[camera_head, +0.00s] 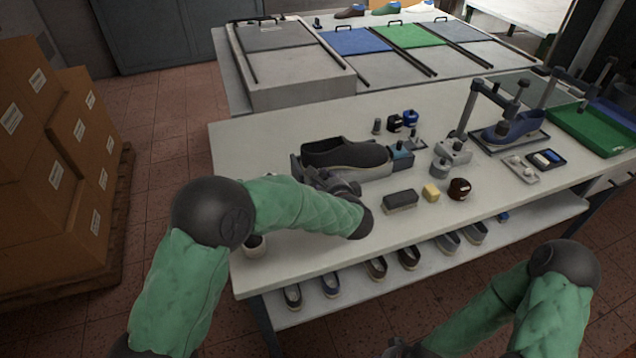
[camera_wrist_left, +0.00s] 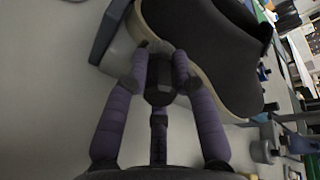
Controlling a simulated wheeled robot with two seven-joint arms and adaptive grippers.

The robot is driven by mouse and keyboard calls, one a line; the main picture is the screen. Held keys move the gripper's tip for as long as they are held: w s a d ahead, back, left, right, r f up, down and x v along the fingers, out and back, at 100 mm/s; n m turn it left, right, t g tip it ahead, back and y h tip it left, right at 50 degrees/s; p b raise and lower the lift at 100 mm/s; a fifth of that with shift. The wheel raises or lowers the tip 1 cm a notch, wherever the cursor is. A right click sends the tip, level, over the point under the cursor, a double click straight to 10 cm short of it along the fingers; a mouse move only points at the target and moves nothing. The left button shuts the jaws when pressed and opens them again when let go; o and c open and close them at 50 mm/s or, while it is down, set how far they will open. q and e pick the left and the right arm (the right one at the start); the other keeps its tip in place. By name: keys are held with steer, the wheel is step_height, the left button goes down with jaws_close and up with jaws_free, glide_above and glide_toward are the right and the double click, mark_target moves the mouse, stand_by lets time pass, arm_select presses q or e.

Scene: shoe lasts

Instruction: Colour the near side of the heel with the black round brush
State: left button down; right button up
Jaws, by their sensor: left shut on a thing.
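A dark shoe (camera_head: 345,153) with a pale sole rim lies in a grey holder (camera_head: 360,171) on the table, its raised opening toward the left. It also shows large at the top of the left wrist view (camera_wrist_left: 205,40). My left gripper (camera_head: 338,183) is at the near side of the shoe, by its left part. In the left wrist view, its fingers (camera_wrist_left: 162,72) are shut on the black round brush (camera_wrist_left: 159,90), whose far end is close to the sole rim; I cannot tell if it touches. My right gripper (camera_head: 402,349) is at the bottom edge, mostly cut off.
A dark block brush (camera_head: 400,201), a yellow block (camera_head: 430,193) and a dark red jar (camera_head: 459,189) stand right of the gripper. Small bottles (camera_head: 410,119) stand behind the shoe. Several shoes fill the shelf (camera_head: 340,305) below.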

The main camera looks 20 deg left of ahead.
arm_select(q)
steer(key=shift+w+d+b, duration=0.3)
steer(key=shift+w+d, duration=0.2)
steer(key=shift+d, duration=0.3)
steer(key=shift+w+d+b, duration=0.3)
steer(key=shift+w+d, duration=0.2)
steer(key=shift+d, duration=0.25)
steer(key=shift+b, duration=0.4)
steer(key=shift+s+a+b, duration=0.5)
steer(key=shift+a+b, duration=0.1)
steer(key=shift+a, duration=0.25)
steer(key=shift+s+a+b, duration=0.45)
steer(key=shift+a+b, duration=0.1)
steer(key=shift+a, duration=0.35)
steer(key=shift+s+a+b, duration=0.5)
steer(key=shift+a+b, duration=0.1)
steer(key=shift+a, duration=0.25)
steer(key=shift+s+a, duration=0.15)
steer(key=shift+a, duration=0.1)
steer(key=shift+s+d+b, duration=0.5)
steer(key=shift+s, duration=0.4)
steer(key=shift+s+d, duration=0.55)
steer(key=shift+s, duration=0.3)
steer(key=shift+s+d, duration=0.5)
steer(key=shift+s, duration=0.35)
